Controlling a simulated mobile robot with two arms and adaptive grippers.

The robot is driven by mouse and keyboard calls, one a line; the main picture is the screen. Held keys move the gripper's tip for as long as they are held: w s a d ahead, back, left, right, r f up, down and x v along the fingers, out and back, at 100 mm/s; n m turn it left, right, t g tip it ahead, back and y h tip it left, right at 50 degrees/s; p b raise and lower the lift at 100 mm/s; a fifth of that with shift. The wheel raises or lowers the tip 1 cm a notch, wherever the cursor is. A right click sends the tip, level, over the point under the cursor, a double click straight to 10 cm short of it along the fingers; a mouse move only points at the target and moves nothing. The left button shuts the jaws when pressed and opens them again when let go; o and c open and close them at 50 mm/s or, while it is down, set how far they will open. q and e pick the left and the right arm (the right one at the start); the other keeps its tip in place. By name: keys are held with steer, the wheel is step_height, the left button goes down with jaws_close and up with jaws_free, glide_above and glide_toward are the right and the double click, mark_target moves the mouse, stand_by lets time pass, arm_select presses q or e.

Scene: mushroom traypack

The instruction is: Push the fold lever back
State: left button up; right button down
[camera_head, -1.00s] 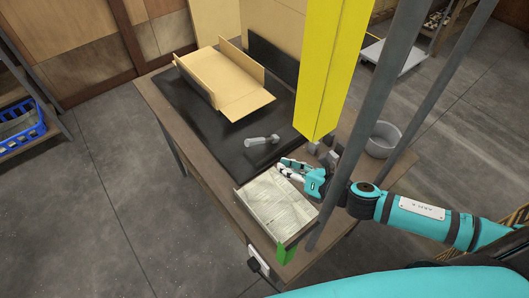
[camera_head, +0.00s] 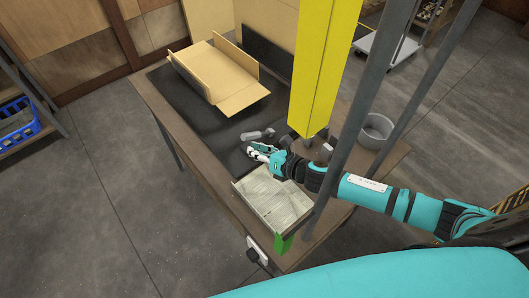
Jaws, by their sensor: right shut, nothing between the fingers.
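The fold lever, which I take to be the small grey handle with a rounded knob (camera_head: 257,134), lies low over the black mat on the table. My right gripper (camera_head: 251,149) is shut and empty. Its fingertips are just on the near side of the lever, very close to it; I cannot tell whether they touch. My left gripper is not in view.
An open cardboard tray (camera_head: 243,101) stands at the far end of the black mat (camera_head: 190,112). A shallow box with a pale, streaked inside (camera_head: 272,200) is at the near end. A yellow post (camera_head: 325,70) and a grey bowl (camera_head: 376,131) are to the right.

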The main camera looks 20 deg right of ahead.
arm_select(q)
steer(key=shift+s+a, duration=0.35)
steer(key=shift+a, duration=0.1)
arm_select(e)
steer(key=shift+w+a, duration=0.1)
steer(key=shift+r, duration=0.1)
steer(key=shift+r+m, duration=0.2)
steer(key=shift+m, duration=0.1)
